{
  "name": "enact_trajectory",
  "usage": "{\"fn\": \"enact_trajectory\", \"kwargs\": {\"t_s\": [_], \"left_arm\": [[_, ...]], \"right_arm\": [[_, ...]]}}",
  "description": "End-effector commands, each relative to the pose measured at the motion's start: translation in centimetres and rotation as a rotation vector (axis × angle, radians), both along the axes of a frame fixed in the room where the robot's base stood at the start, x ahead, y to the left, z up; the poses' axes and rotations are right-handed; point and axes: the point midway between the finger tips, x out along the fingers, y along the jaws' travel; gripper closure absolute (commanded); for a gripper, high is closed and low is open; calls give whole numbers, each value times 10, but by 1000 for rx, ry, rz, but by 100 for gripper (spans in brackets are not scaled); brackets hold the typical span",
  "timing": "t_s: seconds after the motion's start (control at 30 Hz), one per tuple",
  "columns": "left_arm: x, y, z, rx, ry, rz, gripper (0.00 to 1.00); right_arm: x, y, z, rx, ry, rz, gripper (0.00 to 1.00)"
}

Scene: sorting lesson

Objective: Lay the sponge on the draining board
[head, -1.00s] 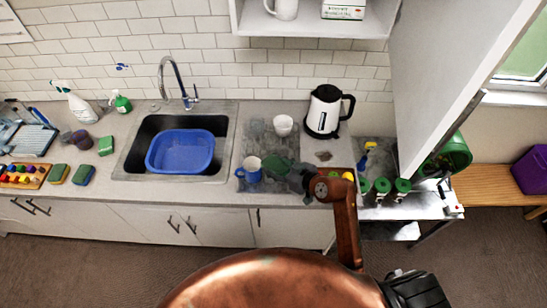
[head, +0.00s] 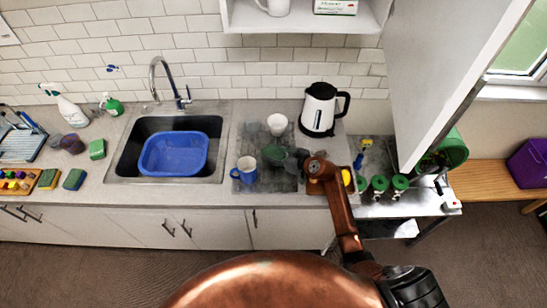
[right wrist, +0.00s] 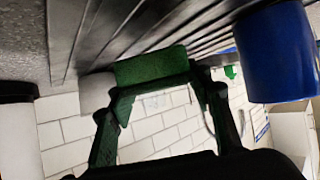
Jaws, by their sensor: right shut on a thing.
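The green sponge (right wrist: 152,66) is between the fingertips of my right gripper (right wrist: 155,80), which is shut on it. In the head view the sponge (head: 273,155) shows as a dark green patch in front of my right gripper (head: 290,158), over the grey ridged draining board (head: 250,142). The wrist view shows the sponge close against the board's ridges (right wrist: 130,25); I cannot tell whether it touches. The fingers partly hide it. My left gripper is not in view.
A blue mug (head: 246,170) stands on the board left of the sponge, and a white cup (head: 277,124) behind it. The kettle (head: 320,108) is to the right. The sink with a blue basin (head: 174,153) is to the left. Other sponges (head: 74,179) lie farther left.

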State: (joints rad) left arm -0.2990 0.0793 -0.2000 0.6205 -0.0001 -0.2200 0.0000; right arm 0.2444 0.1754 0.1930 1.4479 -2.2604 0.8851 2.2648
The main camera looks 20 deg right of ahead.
Motion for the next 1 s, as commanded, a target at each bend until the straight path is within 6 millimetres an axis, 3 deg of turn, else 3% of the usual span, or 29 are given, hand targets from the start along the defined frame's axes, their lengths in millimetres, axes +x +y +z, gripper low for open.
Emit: {"fn": "enact_trajectory", "kwargs": {"t_s": [0.1,0.5,0.53,0.77,1.0], "left_arm": [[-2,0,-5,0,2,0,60],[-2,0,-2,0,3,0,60],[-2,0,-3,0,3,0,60],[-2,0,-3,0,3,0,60],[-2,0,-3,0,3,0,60]], "right_arm": [[-1,0,-20,2,5,-1,62],[-1,0,-24,1,3,-1,62],[-1,0,-24,1,2,-1,53],[-1,0,-24,1,2,-1,37],[-1,0,-24,0,1,0,36]]}}
